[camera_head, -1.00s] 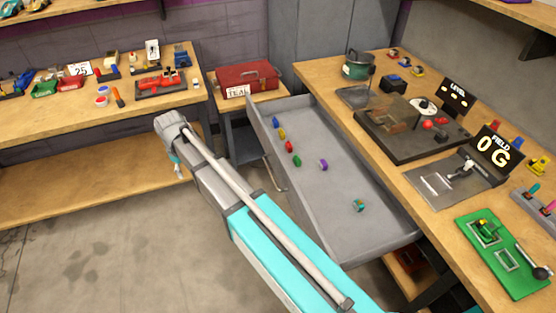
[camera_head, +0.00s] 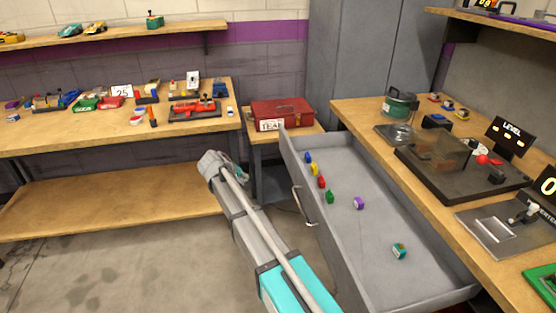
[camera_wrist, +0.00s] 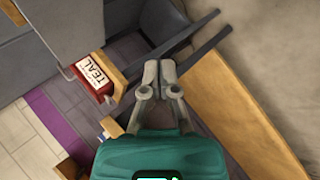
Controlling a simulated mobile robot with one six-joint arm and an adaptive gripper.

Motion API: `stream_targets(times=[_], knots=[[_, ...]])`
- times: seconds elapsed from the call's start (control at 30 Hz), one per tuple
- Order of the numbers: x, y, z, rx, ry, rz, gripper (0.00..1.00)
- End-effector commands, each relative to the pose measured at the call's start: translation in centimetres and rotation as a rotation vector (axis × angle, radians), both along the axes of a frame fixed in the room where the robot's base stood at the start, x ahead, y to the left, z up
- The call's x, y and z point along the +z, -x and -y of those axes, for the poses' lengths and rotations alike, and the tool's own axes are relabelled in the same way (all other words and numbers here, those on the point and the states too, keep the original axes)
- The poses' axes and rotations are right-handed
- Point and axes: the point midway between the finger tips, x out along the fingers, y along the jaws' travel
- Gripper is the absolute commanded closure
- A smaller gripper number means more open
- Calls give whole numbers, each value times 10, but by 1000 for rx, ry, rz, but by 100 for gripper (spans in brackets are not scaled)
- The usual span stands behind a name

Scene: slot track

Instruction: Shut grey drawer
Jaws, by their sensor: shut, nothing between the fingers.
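The grey drawer (camera_head: 375,245) stands pulled far out from under the right-hand workbench. Its front panel with a metal bar handle (camera_head: 304,206) faces left, toward my arm. Several small coloured pieces lie inside it. In the wrist view, part of the drawer front (camera_wrist: 105,18) and its handle show at the upper left. My gripper (camera_wrist: 159,70) is shut and empty, its fingertips together. It is apart from the drawer. In the head view my arm's end is left of the drawer front, and the fingers are hidden behind the wrist.
A red toolbox (camera_head: 283,113) sits on a small stand beyond the drawer. The left workbench (camera_head: 190,128) and its lower shelf (camera_head: 110,205) lie beyond my arm. The right workbench (camera_head: 375,112) holds several devices. Bare floor (camera_head: 130,270) is at the lower left.

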Motion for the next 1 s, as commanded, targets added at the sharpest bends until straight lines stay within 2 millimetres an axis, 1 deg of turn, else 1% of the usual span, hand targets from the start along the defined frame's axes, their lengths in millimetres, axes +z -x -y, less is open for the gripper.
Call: stream_targets(times=[0.03,0.3,0.6,0.8,1.0], knots=[[-13,-11,5,-2,30,34,100],[-21,-55,27,21,205,224,100],[-26,-98,41,74,403,415,100],[-25,-117,42,120,513,511,100],[-22,-126,42,145,569,554,100]])
